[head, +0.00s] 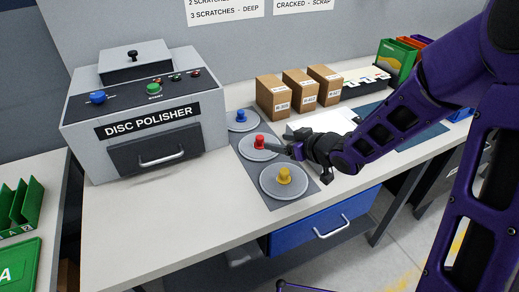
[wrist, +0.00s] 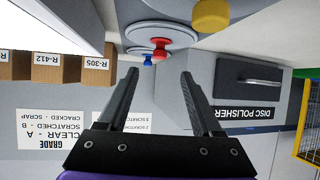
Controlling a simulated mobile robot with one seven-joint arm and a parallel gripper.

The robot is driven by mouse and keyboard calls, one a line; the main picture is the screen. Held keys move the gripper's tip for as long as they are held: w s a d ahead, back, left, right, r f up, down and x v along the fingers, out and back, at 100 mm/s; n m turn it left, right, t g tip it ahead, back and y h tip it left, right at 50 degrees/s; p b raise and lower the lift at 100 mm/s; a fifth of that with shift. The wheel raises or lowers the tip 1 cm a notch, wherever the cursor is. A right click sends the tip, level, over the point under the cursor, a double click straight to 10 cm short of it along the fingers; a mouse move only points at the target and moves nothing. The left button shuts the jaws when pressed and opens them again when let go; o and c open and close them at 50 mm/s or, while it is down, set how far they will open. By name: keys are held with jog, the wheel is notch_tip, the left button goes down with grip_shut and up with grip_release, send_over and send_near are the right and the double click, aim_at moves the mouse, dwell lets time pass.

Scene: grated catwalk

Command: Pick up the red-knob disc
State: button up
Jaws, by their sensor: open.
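The red-knob disc (head: 248,153) lies on a dark grey mat (head: 302,196) between the blue-knob disc (head: 240,124) and the yellow-knob disc (head: 285,191). My gripper (head: 288,148) is close to the right of the red knob (head: 259,142), roughly level with it. In the wrist view my gripper (wrist: 159,77) has its two fingers apart with nothing between them. There the red knob (wrist: 160,43) shows ahead of the fingertips, with the blue knob (wrist: 148,60) just beyond it and the yellow knob (wrist: 210,14) to the right.
The disc polisher (head: 145,115) stands left of the mat. Several cardboard boxes (head: 272,97), a white sheet (head: 335,121) and a green bin (head: 395,60) stand or lie behind and right. The bench front (head: 170,215) is clear, above a blue drawer (head: 325,225).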

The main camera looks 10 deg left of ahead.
aim_at(262, 138)
jog(key=b+x, duration=0.2)
jog(key=x, duration=0.8)
jog(key=shift+w+a+f, duration=0.1)
jog(key=shift+w+a, duration=0.1)
jog(key=shift+a, duration=0.1)
jog(key=shift+c, duration=0.4)
grip_shut()
